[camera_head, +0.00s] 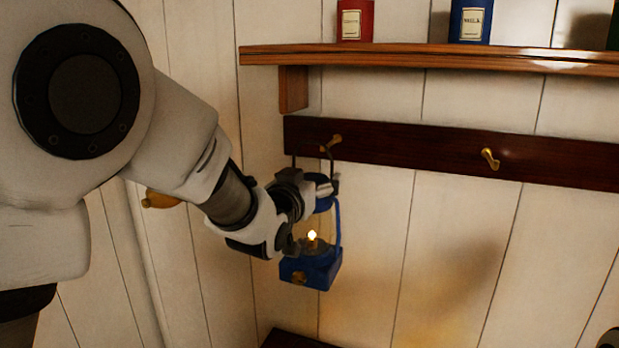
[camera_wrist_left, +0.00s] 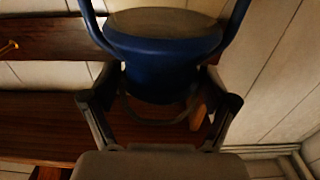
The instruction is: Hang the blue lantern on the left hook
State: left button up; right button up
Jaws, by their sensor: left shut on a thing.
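The blue lantern (camera_head: 312,270), with a small lit flame, hangs upright below the dark hook rail. My left gripper (camera_head: 318,192) is shut on its upper part, just under the left hook (camera_head: 331,142). The lantern's dark wire handle rises above the gripper to about the height of that brass hook. I cannot tell whether the handle is over the hook or only in front of it. In the left wrist view the lantern's blue top (camera_wrist_left: 160,50) sits between my two finger sides. My right gripper is not clearly in view.
A second brass hook (camera_head: 490,159) on the dark rail (camera_head: 420,148) is empty. A wooden shelf (camera_head: 430,57) above carries a red tin (camera_head: 355,20) and a blue tin (camera_head: 470,21). A bracket (camera_head: 293,89) supports the shelf near the left hook. The wall below the rail is clear.

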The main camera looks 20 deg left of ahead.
aim_at(318, 173)
pick_arm(q)
jog(key=shift+w, duration=0.8)
jog(key=shift+w+r+p, duration=0.1)
jog(key=shift+w+p, duration=0.4)
jog(key=shift+w, duration=0.05)
jog(key=shift+w+d+p, duration=0.1)
jog(key=shift+w+p, duration=0.35)
jog(key=shift+w, duration=0.75)
jog(key=shift+w+f+p, duration=0.2)
jog(key=shift+w+p, duration=0.15)
jog(key=shift+w, duration=0.35)
jog(key=shift+w+f+b, duration=0.75)
jog(key=shift+w, duration=0.05)
jog(key=shift+s+r, duration=0.1)
jog(key=o, duration=1.6)
jog(key=shift+s+d, duration=0.1)
